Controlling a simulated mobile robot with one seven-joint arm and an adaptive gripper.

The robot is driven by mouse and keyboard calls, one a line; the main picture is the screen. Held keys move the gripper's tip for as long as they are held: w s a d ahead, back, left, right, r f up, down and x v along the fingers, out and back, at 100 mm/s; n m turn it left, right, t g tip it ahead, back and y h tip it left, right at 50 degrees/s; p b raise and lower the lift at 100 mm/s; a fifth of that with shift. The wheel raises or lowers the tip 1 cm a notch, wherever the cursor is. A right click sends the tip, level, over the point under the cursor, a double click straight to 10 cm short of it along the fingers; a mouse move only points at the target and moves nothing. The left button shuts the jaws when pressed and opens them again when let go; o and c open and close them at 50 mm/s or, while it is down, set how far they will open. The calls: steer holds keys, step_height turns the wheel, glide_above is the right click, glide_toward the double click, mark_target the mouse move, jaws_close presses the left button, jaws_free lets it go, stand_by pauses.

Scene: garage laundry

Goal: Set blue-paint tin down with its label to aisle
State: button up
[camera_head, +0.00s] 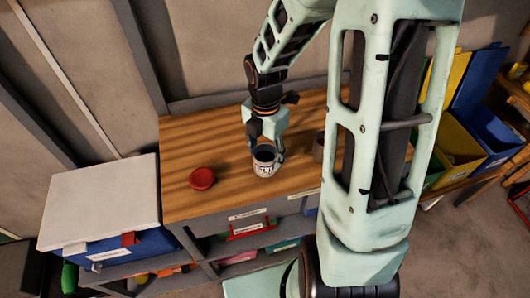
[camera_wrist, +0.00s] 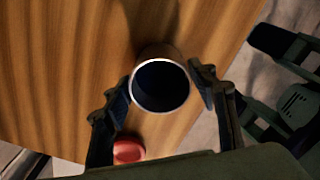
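The paint tin (camera_head: 264,170) stands upright, or nearly so, at the front part of the wooden bench top. It has a pale body with a label on the side towards the head camera; the print is too small to read. In the wrist view I look down into its dark round mouth, ringed by a bright rim (camera_wrist: 160,61). My gripper (camera_head: 266,149) comes down from above, with one finger on each side of the tin. The fingers (camera_wrist: 160,88) are very close to its wall; contact on both sides is unclear. The tin's base contact is hard to judge.
A red round object (camera_head: 202,178) lies left of the tin on the bench (camera_head: 185,147). A brownish cup-like item (camera_head: 318,150) stands to the right, partly behind my arm. A white-lidded blue box (camera_head: 100,200) is at left, coloured bins (camera_head: 465,150) at right.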

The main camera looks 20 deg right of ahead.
steer(key=shift+o, duration=1.1)
step_height(320, 180, up, 12)
steer(key=p, duration=0.1)
steer(key=shift+r, duration=0.2)
